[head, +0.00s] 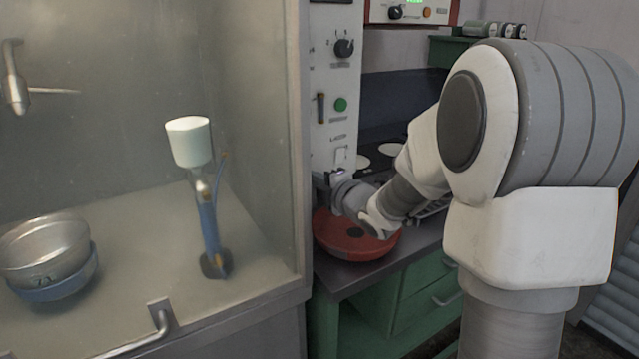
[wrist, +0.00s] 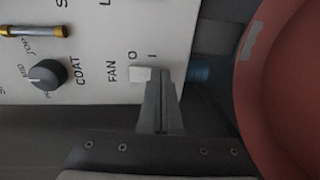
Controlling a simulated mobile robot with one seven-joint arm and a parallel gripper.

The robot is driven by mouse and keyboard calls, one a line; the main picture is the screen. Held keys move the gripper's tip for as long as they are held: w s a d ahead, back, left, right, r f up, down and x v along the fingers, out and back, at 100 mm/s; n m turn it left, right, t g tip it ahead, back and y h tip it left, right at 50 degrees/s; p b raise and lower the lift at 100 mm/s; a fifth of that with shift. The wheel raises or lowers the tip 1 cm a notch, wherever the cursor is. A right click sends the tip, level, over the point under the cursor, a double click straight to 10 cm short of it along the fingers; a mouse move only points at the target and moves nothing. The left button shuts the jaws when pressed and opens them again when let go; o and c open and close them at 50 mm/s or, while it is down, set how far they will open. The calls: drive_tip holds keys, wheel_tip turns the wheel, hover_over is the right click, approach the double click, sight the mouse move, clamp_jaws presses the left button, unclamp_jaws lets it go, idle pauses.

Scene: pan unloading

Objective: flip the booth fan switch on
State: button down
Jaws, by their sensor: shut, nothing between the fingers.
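The fan switch (wrist: 139,74) is a small white rocker beside the printed word FAN on the pale control panel (wrist: 100,20) in the wrist view. The marks O and I stand just above it in the picture. My gripper (wrist: 161,72) is shut and empty. Its fingertips are at the switch's right edge, on the I side; I cannot tell whether they touch it. In the head view, my gripper (head: 325,186) is low at the panel's front (head: 320,75). A white rocker (head: 341,155) shows above it; I cannot tell whether it is the fan switch.
A red round object (head: 350,238) lies on the dark bench below my gripper and fills the right of the wrist view. A black knob (wrist: 47,75) marked COAT sits left of the switch. The glass-sided booth (head: 90,110) stands left of the panel, with bowls (head: 45,250) inside.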

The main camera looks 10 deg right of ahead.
drive_tip(key=shift+w, duration=0.15)
drive_tip(key=shift+w+a+f+t+b, duration=0.1)
drive_tip(key=shift+w+t+b, duration=0.15)
drive_tip(key=shift+b, duration=0.9)
drive_tip(key=shift+s, duration=0.15)
